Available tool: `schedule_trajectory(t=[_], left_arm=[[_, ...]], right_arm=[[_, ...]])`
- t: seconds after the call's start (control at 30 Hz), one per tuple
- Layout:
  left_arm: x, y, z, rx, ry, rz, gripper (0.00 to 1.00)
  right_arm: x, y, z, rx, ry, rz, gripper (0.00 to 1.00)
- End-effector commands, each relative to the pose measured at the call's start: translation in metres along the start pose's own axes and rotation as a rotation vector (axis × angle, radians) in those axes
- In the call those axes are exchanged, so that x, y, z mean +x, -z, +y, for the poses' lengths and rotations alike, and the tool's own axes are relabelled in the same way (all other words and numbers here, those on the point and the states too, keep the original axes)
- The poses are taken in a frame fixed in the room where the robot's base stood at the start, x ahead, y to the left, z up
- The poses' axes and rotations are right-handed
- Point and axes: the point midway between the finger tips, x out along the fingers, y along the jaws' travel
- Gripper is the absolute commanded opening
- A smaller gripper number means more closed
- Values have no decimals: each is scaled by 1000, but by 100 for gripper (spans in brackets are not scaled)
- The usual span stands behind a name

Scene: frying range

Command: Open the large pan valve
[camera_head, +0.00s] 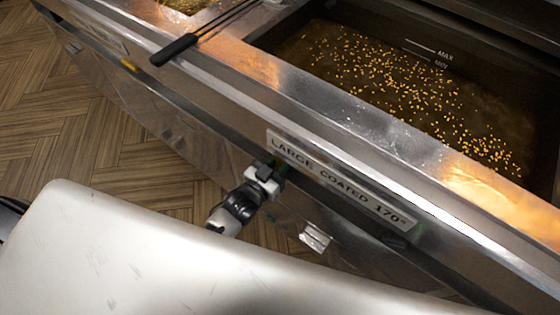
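The large pan (385,85) is a dark basin of oil with many small golden bits in it, and MAX and MIN marks on its wall. A label reading LARGE COATED 170° (335,180) is on the range front below it. A gripper, which I take as my left (266,173), is against or very close to the range front at the left end of this label. Its arm comes up from the lower left. Its fingers are small and dark, and their opening cannot be made out. No valve handle shows clearly there; the gripper may hide it. My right gripper is not in view.
A black-handled tool (175,48) lies across the range rim at upper left. A small yellow part (130,65) shows on the front further left. A shiny metal piece (315,237) is on the lower front. Wooden floor (40,110) is open at left.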

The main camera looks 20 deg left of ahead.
Motion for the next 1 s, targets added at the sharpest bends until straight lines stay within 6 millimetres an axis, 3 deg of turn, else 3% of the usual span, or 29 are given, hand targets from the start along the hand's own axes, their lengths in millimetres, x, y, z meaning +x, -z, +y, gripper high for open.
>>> schedule_trajectory(t=[0.07,0.1,0.27,0.63,1.0], left_arm=[[0,0,0,8,0,-2,0],[0,0,0,7,0,-2,27],[0,0,0,5,0,-1,49],[-9,-1,0,3,0,-2,49],[-79,-1,0,3,0,-3,49]], right_arm=[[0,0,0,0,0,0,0],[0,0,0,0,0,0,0],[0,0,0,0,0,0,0],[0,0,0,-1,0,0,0],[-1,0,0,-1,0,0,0]])
